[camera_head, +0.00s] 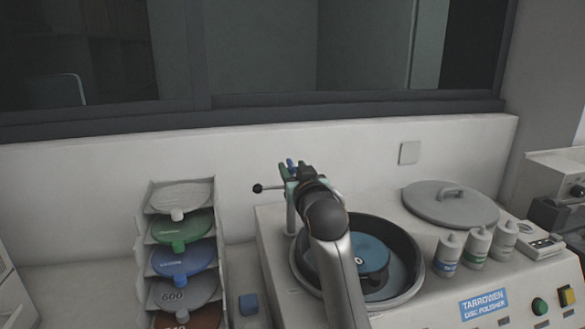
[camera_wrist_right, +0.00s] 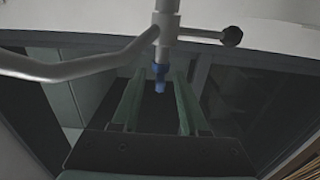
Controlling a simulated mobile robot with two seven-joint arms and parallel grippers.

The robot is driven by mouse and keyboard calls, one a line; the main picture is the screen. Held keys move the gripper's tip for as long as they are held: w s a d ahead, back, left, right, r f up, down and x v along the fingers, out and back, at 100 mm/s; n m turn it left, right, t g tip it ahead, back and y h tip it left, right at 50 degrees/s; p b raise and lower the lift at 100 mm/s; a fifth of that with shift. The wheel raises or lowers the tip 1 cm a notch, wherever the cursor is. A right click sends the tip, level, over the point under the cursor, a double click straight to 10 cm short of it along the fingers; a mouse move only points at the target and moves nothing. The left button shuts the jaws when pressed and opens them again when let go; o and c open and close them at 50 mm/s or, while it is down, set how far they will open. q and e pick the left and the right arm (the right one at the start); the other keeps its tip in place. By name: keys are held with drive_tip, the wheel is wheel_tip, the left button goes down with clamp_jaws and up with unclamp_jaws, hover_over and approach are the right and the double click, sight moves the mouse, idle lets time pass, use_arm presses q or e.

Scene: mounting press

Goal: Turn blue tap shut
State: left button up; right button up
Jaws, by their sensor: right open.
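The blue tap (camera_head: 291,164) is a small blue piece on a pale metal post at the back left of the polisher. In the right wrist view the blue tap (camera_wrist_right: 160,72) sits between the two green fingers, with a gap on each side. My right gripper (camera_head: 289,171) is open at the tap, and its fingers (camera_wrist_right: 158,88) show on both sides. My right arm hides part of the post and bowl. My left gripper is not in view.
A black-knobbed lever (camera_head: 258,188) sticks out left of the post, and a bent spout (camera_wrist_right: 70,68) crosses the wrist view. The polisher bowl (camera_head: 417,262) holds a blue disc. A disc rack (camera_head: 147,212) stands left; bottles (camera_head: 476,247) and a grey lid (camera_head: 430,207) are right.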

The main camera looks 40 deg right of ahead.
drive_tip(key=shift+c, duration=0.4)
clamp_jaws()
